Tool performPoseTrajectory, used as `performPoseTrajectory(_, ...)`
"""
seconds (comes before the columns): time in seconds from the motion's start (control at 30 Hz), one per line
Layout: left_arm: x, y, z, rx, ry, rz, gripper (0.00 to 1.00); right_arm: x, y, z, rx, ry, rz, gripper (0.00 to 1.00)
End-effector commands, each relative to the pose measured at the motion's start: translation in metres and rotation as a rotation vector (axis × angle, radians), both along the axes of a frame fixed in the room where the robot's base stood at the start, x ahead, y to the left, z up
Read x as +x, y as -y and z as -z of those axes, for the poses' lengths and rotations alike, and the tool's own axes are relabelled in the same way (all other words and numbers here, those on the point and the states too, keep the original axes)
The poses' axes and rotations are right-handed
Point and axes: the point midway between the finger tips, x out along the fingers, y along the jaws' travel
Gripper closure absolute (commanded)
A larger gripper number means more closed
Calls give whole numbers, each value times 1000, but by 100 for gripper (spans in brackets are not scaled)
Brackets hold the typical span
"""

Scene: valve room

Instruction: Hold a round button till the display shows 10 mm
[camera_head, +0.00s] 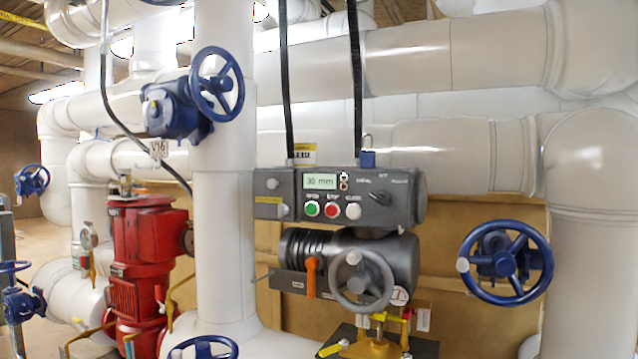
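A grey control box (398,208) is mounted in the middle right of the head view. Its small lit display (320,181) appears to read 30 mm. Below the display are three round buttons in a row: a green button (312,208), a red button (331,210) and a white button (353,211). Small labels sit above them, too small to read surely. A dark selector knob (381,198) is to the right of the buttons. Neither of my grippers is in view, and nothing covers the button row.
A grey handwheel (361,281) and an orange lever (311,276) sit below the box. A large blue handwheel (505,262) stands to the right. A red pump (142,255) and a white vertical pipe (224,230) are to the left. Two black cables rise from the box.

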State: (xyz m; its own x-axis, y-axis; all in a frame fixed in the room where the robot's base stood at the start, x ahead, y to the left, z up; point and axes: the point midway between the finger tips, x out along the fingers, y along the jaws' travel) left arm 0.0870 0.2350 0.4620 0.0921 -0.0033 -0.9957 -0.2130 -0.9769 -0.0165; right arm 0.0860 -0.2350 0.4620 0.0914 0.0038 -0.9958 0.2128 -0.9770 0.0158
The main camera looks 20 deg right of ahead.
Motion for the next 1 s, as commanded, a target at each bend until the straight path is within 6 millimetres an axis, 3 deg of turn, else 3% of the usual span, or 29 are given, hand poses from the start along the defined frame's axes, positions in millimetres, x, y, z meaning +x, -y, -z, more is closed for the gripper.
performPoseTrajectory(0.27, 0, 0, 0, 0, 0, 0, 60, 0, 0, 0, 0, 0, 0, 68)
performPoseTrajectory(0.43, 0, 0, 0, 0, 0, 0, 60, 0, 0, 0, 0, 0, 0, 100)
performPoseTrajectory(1.0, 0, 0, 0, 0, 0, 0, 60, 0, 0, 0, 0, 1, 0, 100)
